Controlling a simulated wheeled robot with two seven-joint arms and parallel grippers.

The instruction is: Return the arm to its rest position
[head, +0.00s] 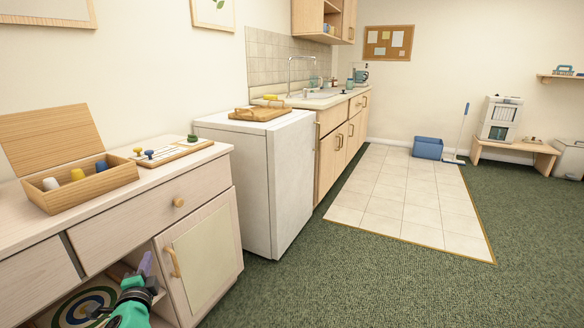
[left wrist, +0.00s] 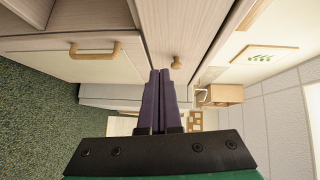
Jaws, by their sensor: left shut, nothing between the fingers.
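My left gripper (head: 147,263) is low at the left in the head view, in front of the cabinet's open lower compartment and beside its door (head: 202,258). It has purple fingers and a green and black body. In the left wrist view its purple fingers (left wrist: 160,74) lie side by side, shut and empty. They appear near the drawer's round knob (left wrist: 177,63), but I cannot tell the distance. My right gripper is in neither view.
The pale cabinet top (head: 33,224) holds an open wooden box (head: 98,184) and a peg board (head: 172,151). A round target (head: 84,309) shows in the lower compartment. A white appliance (head: 256,184) stands beyond. Green carpet (head: 350,285) to the right is clear.

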